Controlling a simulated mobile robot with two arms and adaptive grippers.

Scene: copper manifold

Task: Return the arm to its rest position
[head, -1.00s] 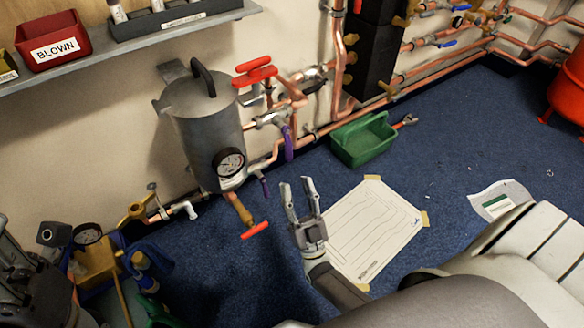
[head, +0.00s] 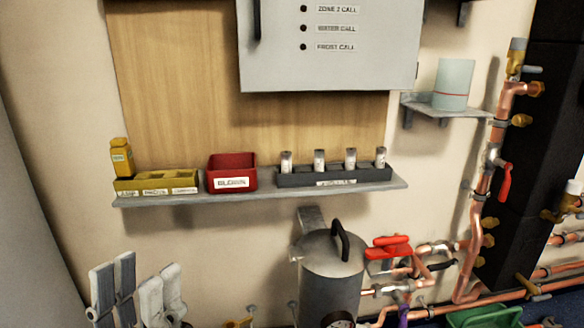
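My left gripper (head: 137,273) shows at the bottom left of the head view. Its fingers point up, with a dark grey side and a paler side and a narrow gap between them. Nothing shows between the fingertips. The fingers are in front of the cream wall, below the left part of the long shelf (head: 260,194), and look clear of it. The rest of the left arm is below the picture. My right gripper is out of view.
The shelf holds a yellow tray (head: 155,184), a red bin (head: 231,172) and a dark rack (head: 335,179). A grey vessel (head: 328,270), red valve handle (head: 388,248) and copper pipes stand right. A green bin (head: 485,317) is low right. A grey box (head: 330,65) hangs above.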

